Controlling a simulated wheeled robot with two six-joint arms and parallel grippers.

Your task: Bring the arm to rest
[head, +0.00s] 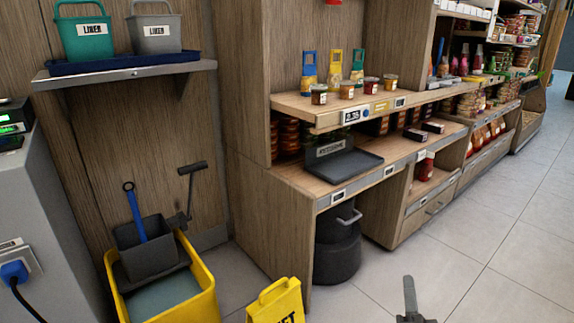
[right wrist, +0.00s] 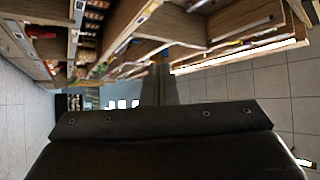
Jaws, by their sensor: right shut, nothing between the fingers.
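My right gripper (head: 410,300) shows at the bottom of the head view, right of centre, over the grey tiled floor. Its fingers are together and hold nothing. In the right wrist view the closed fingers (right wrist: 160,85) point up the middle of the picture, with shelves and floor beyond them. They look clear of the shelves. My left gripper is not in either view.
A wooden shelf unit (head: 255,200) with jars and packets runs along the back to the right. A yellow mop bucket (head: 205,285) and a yellow floor sign (head: 277,303) stand on the floor. A black pot (head: 337,255) sits under the counter. Floor (head: 500,225) at right is clear.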

